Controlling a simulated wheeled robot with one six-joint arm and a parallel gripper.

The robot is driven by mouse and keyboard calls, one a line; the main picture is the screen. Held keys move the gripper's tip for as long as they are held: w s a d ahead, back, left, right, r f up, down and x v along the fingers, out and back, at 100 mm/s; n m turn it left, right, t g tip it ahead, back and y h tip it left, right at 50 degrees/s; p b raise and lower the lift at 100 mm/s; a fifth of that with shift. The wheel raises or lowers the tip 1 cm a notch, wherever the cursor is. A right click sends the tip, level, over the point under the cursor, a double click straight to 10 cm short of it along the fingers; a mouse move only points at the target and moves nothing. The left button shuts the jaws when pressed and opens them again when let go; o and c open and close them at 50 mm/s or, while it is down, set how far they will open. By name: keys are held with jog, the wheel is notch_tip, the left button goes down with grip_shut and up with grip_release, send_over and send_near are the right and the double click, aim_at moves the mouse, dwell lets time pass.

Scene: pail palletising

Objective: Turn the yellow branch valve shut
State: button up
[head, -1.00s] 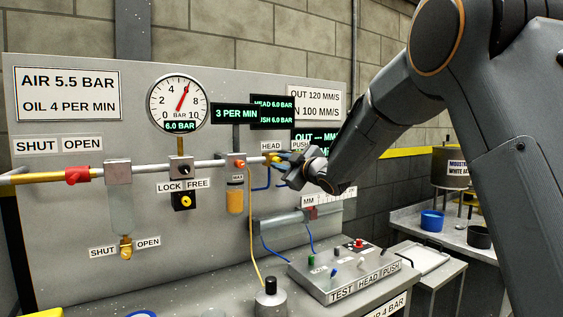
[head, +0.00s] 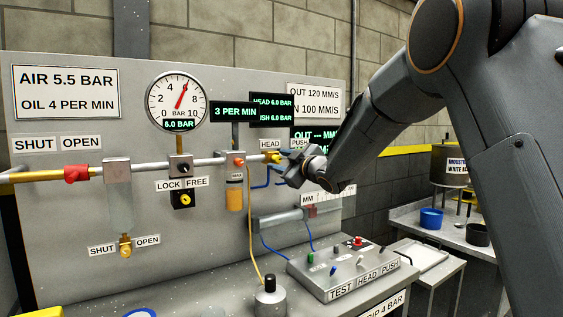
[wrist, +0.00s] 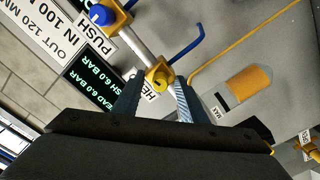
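A small yellow-brass valve (head: 125,247) sits low on the left of the grey panel, between a SHUT label and an OPEN label. My gripper (head: 287,158) is far to its right, at the yellow HEAD fitting (head: 273,157) on the pipe. In the wrist view the gripper's two fingers (wrist: 157,90) are apart, with the HEAD fitting's yellow knob (wrist: 160,84) between or just beyond their tips. I cannot tell whether they touch it. The low valve does not show clearly in the wrist view.
A red-handled valve (head: 76,173) is on the pipe at upper left. A gauge (head: 179,103), an orange bowl (head: 235,197) and a control box (head: 345,272) stand between or below. A blue knob (wrist: 101,16) is near the gripper.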

jog(key=b+v, duration=0.2)
jog(key=v, duration=0.5)
jog(key=shift+s+d, duration=0.25)
jog(key=shift+s, duration=0.1)
jog(key=s+d+f+m+g+h, duration=0.2)
jog(key=s+d+f+m+h, duration=0.4)
jog(key=f, duration=0.5)
jog(key=s+d+f+m+g+h, duration=0.3)
jog(key=d+f, duration=0.5)
jog(key=f, duration=0.2)
jog(key=s+d+f+m+g, duration=0.1)
jog(key=s+f, duration=0.4)
jog(key=s, duration=0.5)
jog(key=s+d+f+m+g, duration=0.2)
jog(key=s+f+g, duration=0.3)
jog(key=s, duration=0.5)
jog(key=s+d+f+m+g+h, duration=0.1)
jog(key=s+f, duration=0.4)
jog(key=s, duration=0.5)
jog(key=shift+d+f+m+g, duration=0.35)
jog(key=shift+d+m+g, duration=0.3)
jog(key=shift+m+g, duration=0.55)
